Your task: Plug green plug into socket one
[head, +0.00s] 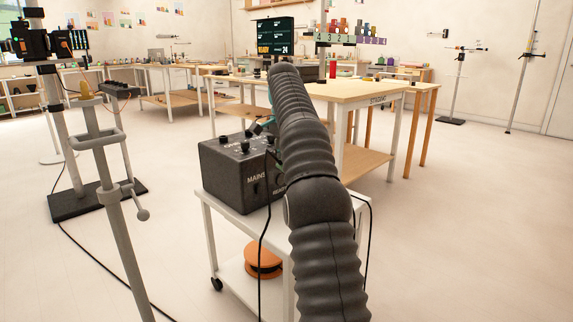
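A black box (228,172) marked "MAINS" stands on a white cart (207,203), with small dark knobs or sockets on its sloping top. Which of them is socket one is too small to tell. My ribbed grey arm rises across the middle of the head view and covers the box's right side. Dark finger-like parts, seemingly my gripper (262,126), show just left of the arm above the box's back edge; whether they are open or shut is hidden. I cannot make out the green plug; teal slivers show beside the arm.
Black cables hang down the cart's front and side. An orange spool (263,260) lies on its lower shelf. A grey stand (112,200) is close at left. A wooden table (368,92) with a dark screen (275,40) is behind. The floor at right is clear.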

